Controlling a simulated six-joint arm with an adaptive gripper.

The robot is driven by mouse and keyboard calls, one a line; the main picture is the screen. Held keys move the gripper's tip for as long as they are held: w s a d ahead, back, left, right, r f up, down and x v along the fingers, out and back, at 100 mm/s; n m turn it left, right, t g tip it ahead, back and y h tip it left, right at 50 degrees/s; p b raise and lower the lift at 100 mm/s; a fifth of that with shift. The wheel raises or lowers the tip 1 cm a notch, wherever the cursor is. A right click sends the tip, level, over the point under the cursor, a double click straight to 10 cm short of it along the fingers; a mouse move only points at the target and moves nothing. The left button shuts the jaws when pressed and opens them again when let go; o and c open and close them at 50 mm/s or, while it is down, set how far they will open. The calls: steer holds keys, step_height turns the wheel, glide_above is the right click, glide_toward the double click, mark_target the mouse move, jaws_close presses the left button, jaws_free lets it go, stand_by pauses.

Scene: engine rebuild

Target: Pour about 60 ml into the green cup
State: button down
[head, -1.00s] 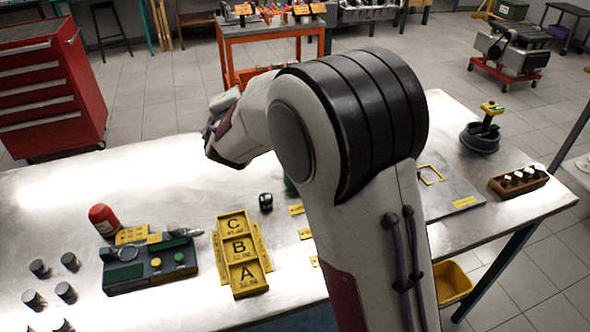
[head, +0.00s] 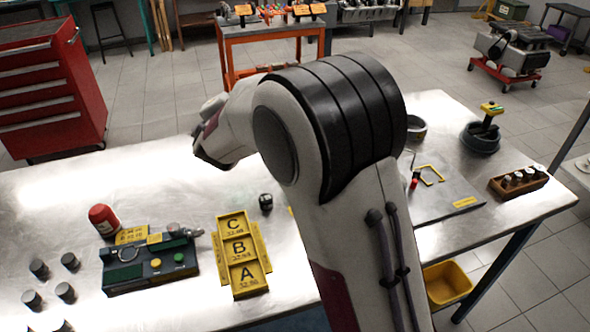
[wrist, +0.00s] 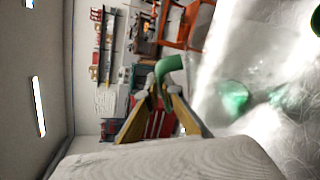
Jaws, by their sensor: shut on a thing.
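My gripper (wrist: 162,90) is shut on a curved green piece, like a handle (wrist: 168,66), in the wrist view. What the piece belongs to does not show clearly. A green patch (wrist: 235,98) shows to its right against the bright surface, blurred, and I cannot tell what it is. Part of a green round object (wrist: 316,20) shows at the right edge, apart from my fingers, and may be the green cup. No flow of liquid can be made out.
On the metal table (head: 60,200) are a yellow tray marked A, B, C (head: 240,250), a green-black device (head: 150,268), a red container (head: 103,218) and a small black piece (head: 265,202).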

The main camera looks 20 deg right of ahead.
steer(key=shift+w+a+f+n, duration=0.2)
steer(key=shift+a+f+n, duration=0.2)
steer(key=shift+a+f, duration=0.1)
steer(key=shift+w+a+f+g, duration=0.1)
steer(key=shift+f+g, duration=0.15)
steer(key=shift+g, duration=0.05)
stand_by(0.5)
steer(key=shift+w+a+f+n+g+h+b, duration=0.2)
steer(key=shift+a+f+n, duration=0.25)
steer(key=shift+f, duration=0.35)
steer(key=shift+w+a+f+n+g+h+b, duration=0.1)
steer(key=shift+w+a+f+n+g+h, duration=0.15)
steer(key=shift+f+n, duration=0.4)
steer(key=shift+w+a+f+n+g+h+b, duration=0.15)
steer(key=shift+w+a+f+n+h, duration=0.25)
steer(key=shift+f, duration=0.5)
steer(key=shift+w+a+f+n, duration=0.3)
steer(key=shift+a+f+n, duration=0.15)
steer(key=shift+a, duration=0.3)
steer(key=w+a+f+n+g+h+b, duration=0.1)
steer(key=w+a+f+n+g+h, duration=0.1)
steer(key=f, duration=0.3)
steer(key=shift+w+a+f+n+b, duration=0.25)
steer(key=shift+a+n+b, duration=0.15)
steer(key=shift+a+n, duration=0.35)
steer(key=shift+d+h, duration=0.1)
steer(key=shift+h, duration=0.15)
